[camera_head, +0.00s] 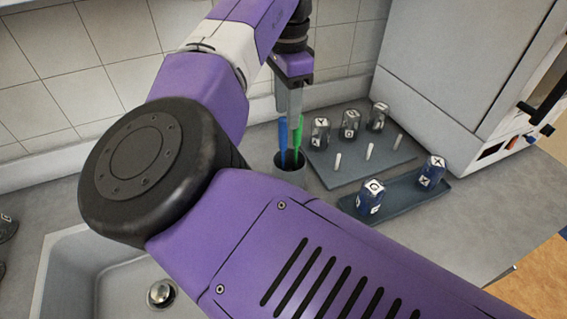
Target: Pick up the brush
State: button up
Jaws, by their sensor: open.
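A dark cup (289,170) stands on the counter behind my arm. A blue-handled tool (283,132) and a green-handled tool (297,137) stand upright in it, leaning slightly. Their lower ends are hidden in the cup, so I cannot tell which is a brush. My gripper (289,118) points down directly above the cup. Its grey fingers are open and reach down to the upper ends of the handles. I cannot tell whether a handle lies between the fingers or whether they touch.
A blue-grey tray (402,203) in front holds two blue bottles. A large grey appliance (455,75) stands at the back right. A sink (75,265) lies at the lower left.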

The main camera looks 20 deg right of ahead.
aim_at(284, 149)
jog(key=shift+w+a+f+p, duration=0.15)
jog(key=shift+f+p, duration=0.4)
jog(key=shift+f, duration=1.35)
jog(key=shift+w+a+f+p, duration=0.15)
jog(key=shift+f+p, duration=0.4)
jog(key=shift+f, duration=1.3)
grip_shut()
